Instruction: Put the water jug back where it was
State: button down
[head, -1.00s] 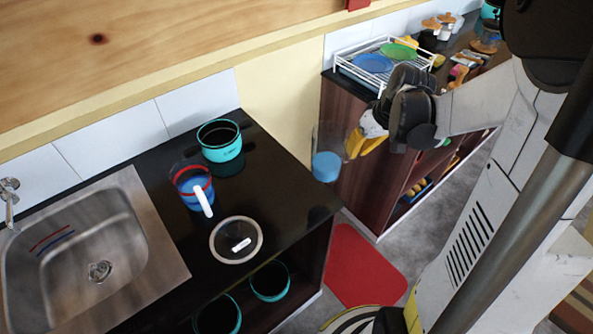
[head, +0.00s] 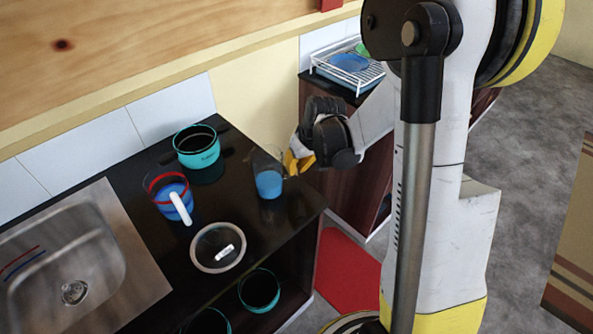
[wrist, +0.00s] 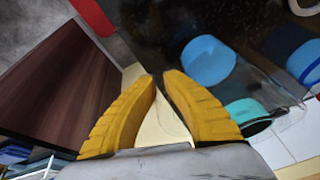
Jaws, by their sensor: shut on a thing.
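A clear jug with blue water (head: 269,184) is at my gripper (head: 293,162), whose yellow fingers are shut on its right side. The jug is upright over the right end of the black counter (head: 235,200); I cannot tell whether its base touches. In the wrist view, the fingers of my gripper (wrist: 160,82) are close together, with the blue water (wrist: 207,62) and faint clear wall beyond them. The part they grip is hard to see. A second jug with a red band and white handle (head: 180,205) stands on the counter to the left.
A teal pot (head: 197,150) stands at the back of the counter. A round glass lid (head: 217,248) lies in front. The sink (head: 75,255) is at left. Teal pots (head: 259,290) sit on the shelf below. A dish rack (head: 345,68) stands on the far cabinet.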

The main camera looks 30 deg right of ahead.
jog(key=shift+f, duration=0.2)
jog(key=c, duration=1.6)
grip_release()
jog(key=shift+r, duration=0.1)
jog(key=p+v, duration=0.4)
jog(key=v, duration=0.8)
jog(key=s+a+r+t, duration=0.1)
jog(key=s+a+r, duration=0.2)
jog(key=s, duration=0.2)
jog(key=s+a+r+t+h, duration=0.1)
jog(key=s+a+r, duration=0.2)
jog(key=s, duration=0.2)
jog(key=s+a+r+t, duration=0.1)
jog(key=s+a+r, duration=0.2)
jog(key=s, duration=0.2)
jog(key=shift+s+a+r+m, duration=0.15)
jog(key=shift+a+r+m, duration=0.15)
jog(key=shift+a, duration=0.05)
